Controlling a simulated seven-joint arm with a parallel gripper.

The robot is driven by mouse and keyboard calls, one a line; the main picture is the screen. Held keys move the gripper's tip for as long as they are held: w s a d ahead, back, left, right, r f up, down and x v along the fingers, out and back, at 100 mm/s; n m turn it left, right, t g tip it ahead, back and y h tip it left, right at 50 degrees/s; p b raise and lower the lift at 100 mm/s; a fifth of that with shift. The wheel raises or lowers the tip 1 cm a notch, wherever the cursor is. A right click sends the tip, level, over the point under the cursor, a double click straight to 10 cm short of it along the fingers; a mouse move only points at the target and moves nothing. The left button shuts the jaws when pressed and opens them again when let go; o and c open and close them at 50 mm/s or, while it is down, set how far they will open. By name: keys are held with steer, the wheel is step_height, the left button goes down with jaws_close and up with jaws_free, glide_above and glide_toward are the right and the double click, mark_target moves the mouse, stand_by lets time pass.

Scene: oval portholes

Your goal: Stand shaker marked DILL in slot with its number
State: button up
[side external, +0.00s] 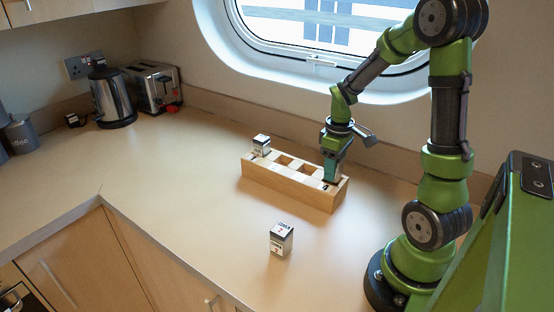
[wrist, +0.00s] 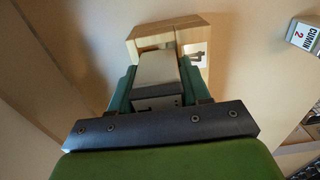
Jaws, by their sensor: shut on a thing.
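The wooden slotted rack (side external: 290,186) lies on the counter below the porthole; its end also shows in the wrist view (wrist: 205,24). My gripper (side external: 332,176) points down at the rack's right end. It is shut on a shaker (wrist: 158,72), seen as a pale grey block between the green fingers. No name is readable on it, and its lower end is hidden, so I cannot tell how deep it sits in the slot. A number tag (wrist: 196,53), seemingly 4, lies beside it on the rack. Another shaker (side external: 261,143) stands in the rack's left end.
A shaker marked CUMIN 2 (wrist: 302,32) stands alone on the counter in front of the rack, also in the side view (side external: 281,240). The rack's middle slots (side external: 284,161) look empty. A kettle (side external: 111,97) and toaster (side external: 153,86) stand far left.

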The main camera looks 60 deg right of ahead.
steer(key=shift+f, duration=0.75)
steer(key=shift+r, duration=0.2)
steer(key=shift+r, duration=0.35)
steer(key=shift+r, duration=0.5)
stand_by(0.5)
steer(key=shift+f, duration=1)
stand_by(1.2)
steer(key=shift+r, duration=0.1)
steer(key=shift+r, duration=0.35)
steer(key=shift+r, duration=0.15)
